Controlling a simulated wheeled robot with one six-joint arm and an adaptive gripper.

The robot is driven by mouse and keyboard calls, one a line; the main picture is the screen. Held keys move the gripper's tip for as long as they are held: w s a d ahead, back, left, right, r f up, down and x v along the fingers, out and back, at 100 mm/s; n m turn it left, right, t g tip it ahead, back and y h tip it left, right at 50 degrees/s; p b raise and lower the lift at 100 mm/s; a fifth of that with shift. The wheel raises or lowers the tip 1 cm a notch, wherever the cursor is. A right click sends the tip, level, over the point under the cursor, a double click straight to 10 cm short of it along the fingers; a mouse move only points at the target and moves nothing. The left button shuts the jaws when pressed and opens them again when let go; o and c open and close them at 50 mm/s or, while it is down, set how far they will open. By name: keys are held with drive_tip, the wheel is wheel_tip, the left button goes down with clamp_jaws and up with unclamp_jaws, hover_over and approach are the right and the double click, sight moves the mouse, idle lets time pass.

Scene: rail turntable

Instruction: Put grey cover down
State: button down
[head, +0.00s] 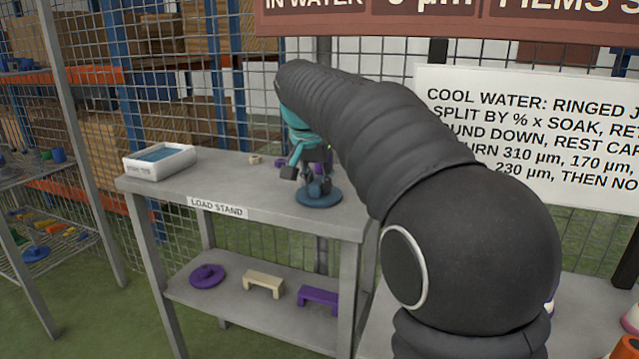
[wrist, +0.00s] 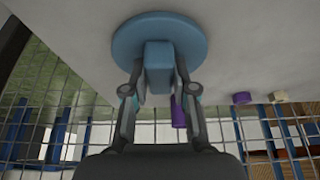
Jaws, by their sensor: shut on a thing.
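A round blue cover with a block-shaped knob (head: 318,198) is at the right part of the load stand's grey top (head: 240,190). I see no grey cover; this blue one (wrist: 128,42) is the only cover in my gripper. My gripper (head: 308,174) points down and is shut on the knob, with a finger on each side in the wrist view (wrist: 158,92). The disc lies flat, on the top or just above it; I cannot tell whether it touches. The arm hides part of the stand behind.
A white tray with blue liquid (head: 160,160) stands at the top's left end. Small cream (head: 254,160) and purple (head: 280,163) pieces lie near the back edge. The lower shelf holds a purple ring piece (head: 207,276), a cream bridge (head: 263,284) and a purple bridge (head: 318,296).

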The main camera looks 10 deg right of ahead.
drive_tip(key=c, duration=0.9)
unclamp_jaws()
drive_tip(key=shift+s, duration=0.1)
drive_tip(key=p+v, duration=0.2)
drive_tip(key=v, duration=1)
drive_tip(key=shift+d+r, duration=0.1)
